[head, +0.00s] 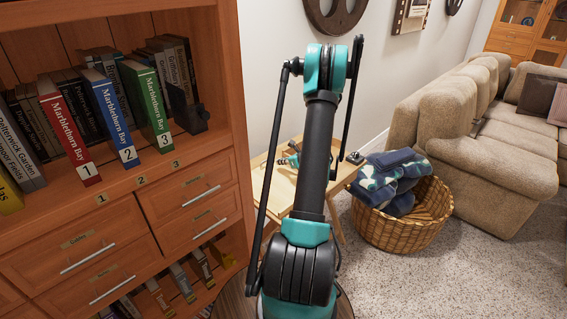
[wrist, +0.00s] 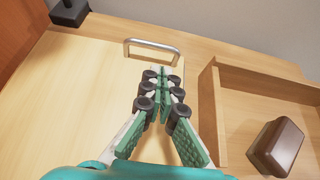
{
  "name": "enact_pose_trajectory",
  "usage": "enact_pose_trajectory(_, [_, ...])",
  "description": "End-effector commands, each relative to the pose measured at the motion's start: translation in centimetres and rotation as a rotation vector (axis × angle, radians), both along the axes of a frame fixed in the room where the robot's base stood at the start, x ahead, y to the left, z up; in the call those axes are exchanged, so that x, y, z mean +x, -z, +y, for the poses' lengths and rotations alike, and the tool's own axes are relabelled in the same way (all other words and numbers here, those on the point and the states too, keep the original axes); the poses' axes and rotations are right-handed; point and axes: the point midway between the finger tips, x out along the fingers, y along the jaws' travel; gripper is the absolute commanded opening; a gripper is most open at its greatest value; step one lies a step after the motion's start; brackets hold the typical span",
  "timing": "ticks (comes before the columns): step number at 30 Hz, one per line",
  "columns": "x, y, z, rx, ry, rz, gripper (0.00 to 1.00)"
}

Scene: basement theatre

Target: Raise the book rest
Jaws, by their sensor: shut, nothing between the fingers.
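A pale flat wooden panel (wrist: 75,100), which looks like the book rest, lies flat on a small wooden table (head: 345,172). A metal bar handle (wrist: 152,44) stands at its far edge in the wrist view. My gripper (wrist: 163,78) is shut and empty above the panel, its tips pointing at the handle and just short of it in the picture. Whether the tips touch anything, I cannot tell. In the head view my gripper (head: 291,158) is partly hidden behind my arm, which also covers part of the table.
Beside the panel is a shallow wooden tray (wrist: 215,110) holding a brown block (wrist: 276,147). A dark object (wrist: 70,12) stands at the far left corner. A bookcase (head: 222,70) is left; a wicker basket of towels (head: 400,232) and a sofa (head: 440,110) are right.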

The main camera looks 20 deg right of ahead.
Motion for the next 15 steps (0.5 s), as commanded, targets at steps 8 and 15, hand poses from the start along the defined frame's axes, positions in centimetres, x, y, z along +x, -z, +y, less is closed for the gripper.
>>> enact_pose_trajectory(8, [3.6,2.2,1.3,-0.003,-0.002,0.000,0.00])
enact_pose_trajectory(15, [4.7,2.9,1.7,-0.002,-0.001,0.000,0.00])
